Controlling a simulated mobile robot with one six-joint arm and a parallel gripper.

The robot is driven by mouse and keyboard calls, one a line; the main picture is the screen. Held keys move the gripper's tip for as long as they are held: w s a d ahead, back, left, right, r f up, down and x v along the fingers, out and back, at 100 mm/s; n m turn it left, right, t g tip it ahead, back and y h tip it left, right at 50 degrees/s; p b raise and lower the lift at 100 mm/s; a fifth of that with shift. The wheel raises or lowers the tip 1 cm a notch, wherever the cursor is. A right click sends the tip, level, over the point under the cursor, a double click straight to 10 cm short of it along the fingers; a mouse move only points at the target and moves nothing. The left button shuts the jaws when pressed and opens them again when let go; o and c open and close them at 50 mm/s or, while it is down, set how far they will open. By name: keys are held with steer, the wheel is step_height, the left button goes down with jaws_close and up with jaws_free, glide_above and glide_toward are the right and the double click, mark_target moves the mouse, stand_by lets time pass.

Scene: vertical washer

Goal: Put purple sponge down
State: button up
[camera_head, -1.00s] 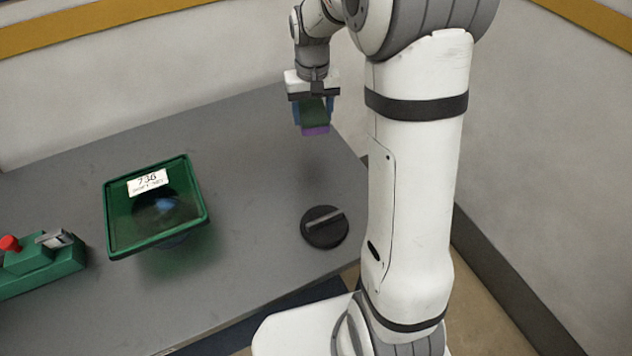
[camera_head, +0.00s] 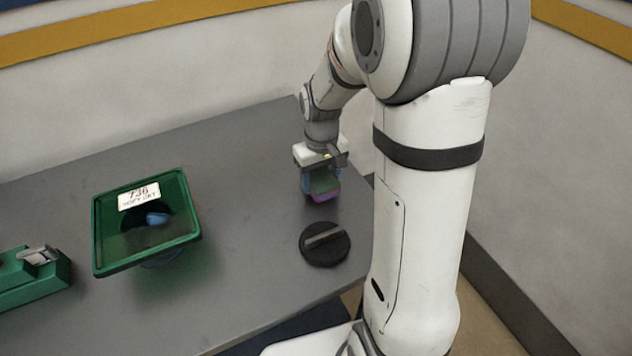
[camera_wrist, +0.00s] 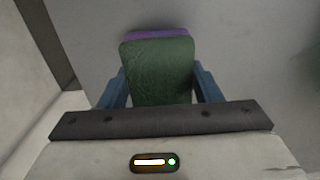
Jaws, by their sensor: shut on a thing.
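The sponge has a purple layer (camera_head: 326,197) and a green layer. My gripper (camera_head: 322,183) is shut on it, low over the right end of the grey table (camera_head: 240,220), behind the black round knob. I cannot tell whether the sponge touches the table. In the wrist view the green face of the sponge (camera_wrist: 158,72) sits between the two blue fingers, with a purple strip along its far edge.
A black round knob (camera_head: 325,252) with a grey bar is in front of the gripper. A green square basin (camera_head: 185,235) with a label and a blue thing inside stands left. A green device (camera_head: 30,285) is at the far left. The table between basin and gripper is clear.

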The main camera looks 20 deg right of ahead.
steer(key=shift+f, duration=0.85)
steer(key=shift+f, duration=0.25)
steer(key=o, duration=1)
steer(key=shift+r, duration=0.1)
steer(key=shift+o, duration=0.2)
